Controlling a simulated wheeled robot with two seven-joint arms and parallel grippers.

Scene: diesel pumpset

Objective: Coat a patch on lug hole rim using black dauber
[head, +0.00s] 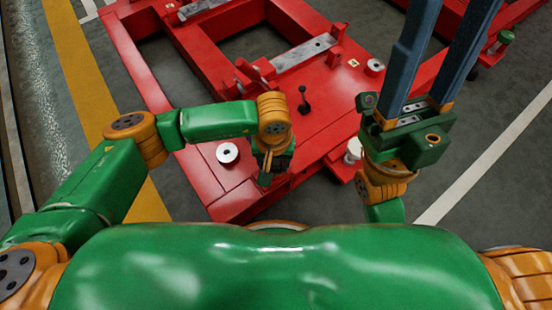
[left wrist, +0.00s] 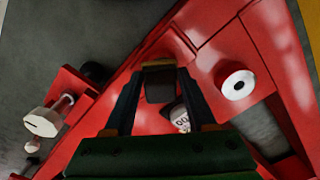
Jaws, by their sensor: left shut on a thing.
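My left gripper (head: 264,176) points down over the near part of the red frame (head: 205,180). In the left wrist view, its dark fingers (left wrist: 160,88) close on a dark piece with a tan edge, seemingly the black dauber (left wrist: 160,92). I cannot tell which hole is the lug hole. My right gripper (head: 440,50) is raised with its fingers apart and empty.
A black knob-topped piece (head: 303,100) stands on the frame beyond my left gripper. A white post (head: 353,150) stands by my right gripper, and another white ring (head: 374,66) lies farther back. A grey bar (head: 303,54) crosses the frame. Grey floor lies around it.

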